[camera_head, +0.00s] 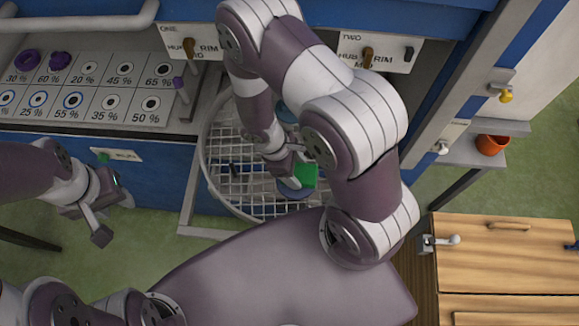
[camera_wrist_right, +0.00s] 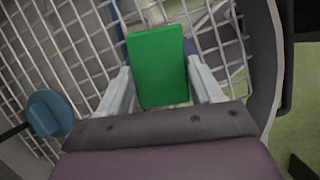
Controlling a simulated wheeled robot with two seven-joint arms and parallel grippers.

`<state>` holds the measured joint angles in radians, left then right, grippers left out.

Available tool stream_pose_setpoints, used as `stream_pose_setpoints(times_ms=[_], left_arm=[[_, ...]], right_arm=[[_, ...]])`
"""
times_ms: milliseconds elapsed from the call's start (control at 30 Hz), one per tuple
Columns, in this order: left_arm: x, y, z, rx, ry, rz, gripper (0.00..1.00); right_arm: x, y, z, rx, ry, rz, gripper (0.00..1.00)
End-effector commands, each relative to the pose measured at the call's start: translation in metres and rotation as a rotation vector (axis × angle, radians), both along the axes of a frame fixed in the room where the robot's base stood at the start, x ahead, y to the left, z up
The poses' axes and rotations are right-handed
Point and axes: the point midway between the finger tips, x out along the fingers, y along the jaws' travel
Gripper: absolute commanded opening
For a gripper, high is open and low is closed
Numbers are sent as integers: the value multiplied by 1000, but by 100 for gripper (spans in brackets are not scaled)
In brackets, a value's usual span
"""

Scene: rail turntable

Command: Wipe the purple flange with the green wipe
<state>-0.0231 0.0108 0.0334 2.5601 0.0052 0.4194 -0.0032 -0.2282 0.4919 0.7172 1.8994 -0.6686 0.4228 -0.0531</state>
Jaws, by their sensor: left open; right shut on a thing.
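The green wipe (camera_head: 307,176) is in my right gripper (camera_head: 292,165), over the round wire-mesh turntable (camera_head: 222,165). In the right wrist view the wipe (camera_wrist_right: 159,66) stands between the two pale fingers, which are shut on it. I cannot tell whether either is the purple flange. My left gripper (camera_head: 110,218) is open and empty, in front of the blue cabinet. My right arm hides part of the turntable.
A blue round piece (camera_wrist_right: 48,113) is left of the right gripper in the wrist view. Blue parts show beside the wipe in the head view. A wooden-topped cabinet (camera_head: 510,250) stands at the right, with an orange pot (camera_head: 491,145) on a shelf behind it.

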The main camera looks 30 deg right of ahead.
Motion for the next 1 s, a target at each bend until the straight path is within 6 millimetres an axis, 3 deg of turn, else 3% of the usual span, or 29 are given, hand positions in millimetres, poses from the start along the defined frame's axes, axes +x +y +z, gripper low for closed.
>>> stream_pose_setpoints(times_ms=[67,467,1000], left_arm=[[0,0,7,0,0,0,43],[0,0,20,0,0,0,43],[0,0,5,0,0,0,43]], right_arm=[[5,8,2,5,-2,4,37],[24,42,1,5,-3,3,36],[-1,-1,-2,4,-1,3,36]])
